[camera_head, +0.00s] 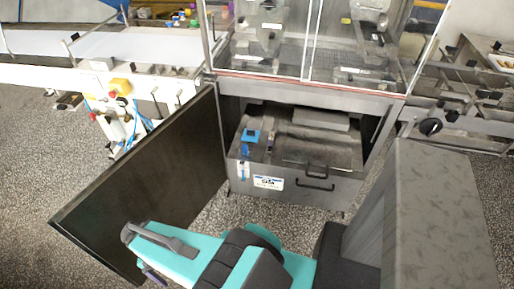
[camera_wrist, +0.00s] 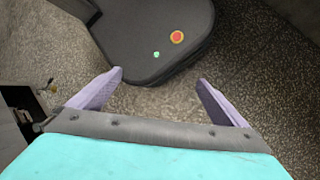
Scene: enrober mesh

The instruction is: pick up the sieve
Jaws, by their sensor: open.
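No clearly identifiable sieve shows. In the head view a flat grey panel with a dark handle (camera_head: 316,170) lies on top of the metal box in the machine's open lower bay; I cannot tell if this is the sieve. My gripper (camera_wrist: 159,77) shows in the wrist view with its two pale purple fingers wide apart and nothing between them. It points down over speckled floor, beside a dark rounded body with a red button and a green light. In the head view my teal arm is in the foreground, well short of the bay, and its fingers are mostly hidden.
A dark door (camera_head: 145,185) stands swung open left of the bay. The metal box (camera_head: 310,191) has a front handle, a label and a blue item (camera_head: 250,136) on top. Clear panels (camera_head: 345,60) stand above. A white conveyor (camera_head: 140,48) runs left. Open floor lies before the box.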

